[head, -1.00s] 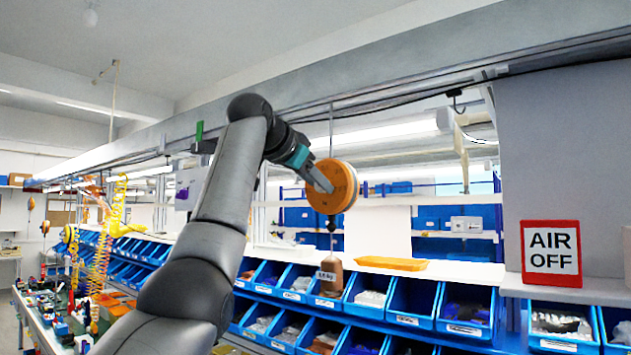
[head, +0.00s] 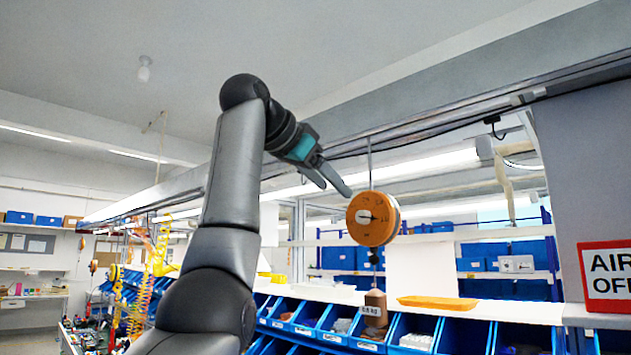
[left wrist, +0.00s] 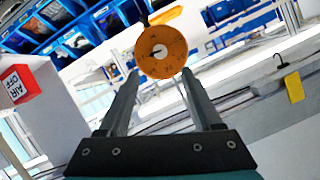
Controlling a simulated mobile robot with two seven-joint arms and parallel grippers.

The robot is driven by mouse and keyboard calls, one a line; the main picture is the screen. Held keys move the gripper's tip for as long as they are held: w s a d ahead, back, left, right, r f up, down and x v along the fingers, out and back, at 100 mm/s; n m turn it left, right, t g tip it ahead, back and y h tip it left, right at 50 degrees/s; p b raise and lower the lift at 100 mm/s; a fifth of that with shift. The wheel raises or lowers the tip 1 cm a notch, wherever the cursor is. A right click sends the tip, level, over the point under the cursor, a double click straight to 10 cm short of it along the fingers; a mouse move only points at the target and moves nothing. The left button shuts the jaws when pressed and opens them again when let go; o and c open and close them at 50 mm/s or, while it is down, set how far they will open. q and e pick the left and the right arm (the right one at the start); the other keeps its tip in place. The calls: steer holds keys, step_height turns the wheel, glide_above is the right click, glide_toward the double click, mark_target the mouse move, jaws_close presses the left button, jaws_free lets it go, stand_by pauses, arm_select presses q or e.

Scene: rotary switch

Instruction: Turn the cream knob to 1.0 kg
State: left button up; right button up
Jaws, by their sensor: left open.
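The cream knob (head: 366,216) sits at the centre of a round orange dial (head: 383,232) that hangs from the overhead rail. In the left wrist view the knob (left wrist: 160,51) shows on the dial face (left wrist: 163,68), with a dark pointer mark towards its left side. The dial's markings are too small to read. My left gripper (head: 337,190) is open and empty, up and to the left of the dial, apart from the knob. In the left wrist view its two fingers (left wrist: 160,80) are spread below the knob. My right gripper is not in view.
A brown weight (head: 375,312) with a small label hangs below the dial. Behind are blue bins (head: 410,330), an orange tray (head: 445,302) on a white shelf, and an AIR OFF sign (head: 608,277) at right. The grey overhead rail (head: 460,112) runs above the dial.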

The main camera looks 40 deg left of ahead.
arm_select(q)
steer(key=v, duration=0.4)
steer(key=shift+s, duration=0.2)
stand_by(0.3)
